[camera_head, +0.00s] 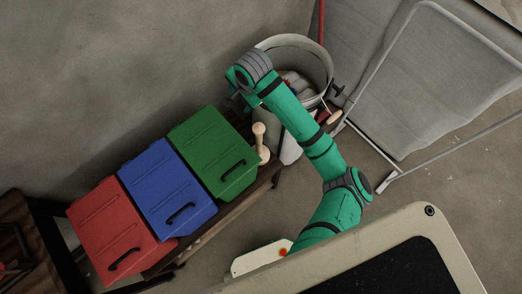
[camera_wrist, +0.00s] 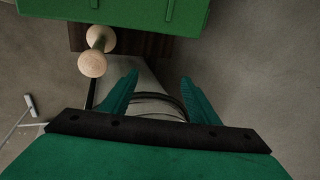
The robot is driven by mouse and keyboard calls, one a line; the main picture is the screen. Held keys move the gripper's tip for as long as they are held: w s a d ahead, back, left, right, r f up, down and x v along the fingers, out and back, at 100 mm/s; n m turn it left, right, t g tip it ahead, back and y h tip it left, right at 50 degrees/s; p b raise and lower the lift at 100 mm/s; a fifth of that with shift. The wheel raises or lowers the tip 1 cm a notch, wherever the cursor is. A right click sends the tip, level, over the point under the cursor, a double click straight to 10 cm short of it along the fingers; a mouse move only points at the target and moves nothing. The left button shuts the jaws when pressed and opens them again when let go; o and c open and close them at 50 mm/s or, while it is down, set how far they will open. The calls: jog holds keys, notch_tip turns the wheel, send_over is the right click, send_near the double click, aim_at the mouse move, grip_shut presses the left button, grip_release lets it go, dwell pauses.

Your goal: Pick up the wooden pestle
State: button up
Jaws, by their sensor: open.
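The wooden pestle (camera_head: 260,142) is pale and has rounded ends. It stands on the dark wooden bench (camera_head: 232,212) beside the green box (camera_head: 213,152). In the wrist view the pestle (camera_wrist: 94,60) shows at the upper left, near the green box (camera_wrist: 110,12). My gripper (camera_wrist: 158,80) is open with nothing between its fingers. Its fingertips are apart from the pestle, which lies to the left of and beyond the left finger. In the head view my gripper is mostly hidden behind my arm's end.
A blue box (camera_head: 167,187) and a red box (camera_head: 118,232) stand in a row with the green one. A metal bin (camera_head: 322,62) with items inside stands behind my arm. A wire-framed rack (camera_head: 425,75) is at the right. Open floor (camera_head: 275,215) lies in front of the bench.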

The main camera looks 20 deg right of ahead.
aim_at(261, 127)
jog(key=s+d+f+m+g+h, duration=0.1)
jog(key=s+d+g, duration=0.1)
jog(key=s+d, duration=0.3)
jog(key=shift+n+g, duration=0.3)
jog(key=shift+g, duration=0.5)
jog(key=s+f, duration=0.1)
jog(key=s, duration=0.1)
jog(key=s+a+f, duration=0.1)
jog(key=f, duration=0.1)
jog(key=shift+s+f, duration=0.3)
jog(key=shift+s, duration=0.1)
notch_tip(261, 127, down, 5)
jog(key=shift+s+a+r, duration=0.15)
jog(key=shift+r, duration=0.05)
jog(key=shift+a+f, duration=0.15)
jog(key=shift+f, duration=1.45)
jog(key=shift+a+f, duration=0.15)
jog(key=shift+f, duration=1.4)
jog(key=shift+c, duration=0.2)
jog(key=shift+w, duration=0.2)
jog(key=c, duration=1)
